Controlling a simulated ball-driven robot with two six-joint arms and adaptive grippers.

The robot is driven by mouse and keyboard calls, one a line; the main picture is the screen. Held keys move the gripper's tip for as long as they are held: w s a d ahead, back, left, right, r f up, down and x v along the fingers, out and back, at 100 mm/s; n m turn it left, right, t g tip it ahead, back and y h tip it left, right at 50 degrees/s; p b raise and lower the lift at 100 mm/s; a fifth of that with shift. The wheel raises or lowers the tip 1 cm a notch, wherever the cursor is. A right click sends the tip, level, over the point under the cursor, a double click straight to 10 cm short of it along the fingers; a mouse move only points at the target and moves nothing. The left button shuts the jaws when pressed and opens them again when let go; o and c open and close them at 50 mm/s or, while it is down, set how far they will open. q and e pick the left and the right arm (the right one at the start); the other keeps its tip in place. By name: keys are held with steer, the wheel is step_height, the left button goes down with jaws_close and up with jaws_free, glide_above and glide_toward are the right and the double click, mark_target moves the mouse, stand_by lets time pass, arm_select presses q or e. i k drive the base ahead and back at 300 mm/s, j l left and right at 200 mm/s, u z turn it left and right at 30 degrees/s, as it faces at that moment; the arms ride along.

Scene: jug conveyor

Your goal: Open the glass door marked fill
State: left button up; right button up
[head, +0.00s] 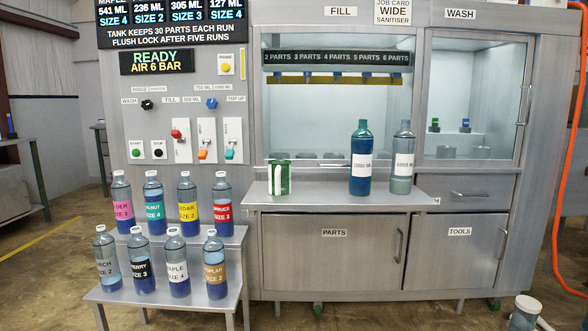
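The glass door (340,120) under the FILL sign (340,11) is a wide pane in a grey metal frame at the cabinet's upper middle. It looks shut, but the clear glass makes this hard to tell. Behind it a dark strip (337,58) reads 2 to 6 PARTS, above a yellow bar (340,80) with several nozzles. A teal bottle (361,175) and a paler grey-teal bottle (401,172) stand on the ledge in front and overlap the door's lower right. Neither of my grippers shows in the head view.
A second glass door (475,100) under the WASH sign is to the right. Several labelled bottles (187,200) fill a stepped stand (225,240) at left. Control switches (205,138) are left of the door.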

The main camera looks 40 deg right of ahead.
mark_target(258, 31)
steer(key=i+z, duration=0.2)
steer(key=i, duration=0.2)
steer(key=i+j+z, duration=0.2)
steer(key=i, duration=0.15)
steer(key=i+j+z, duration=0.2)
steer(key=i, duration=0.2)
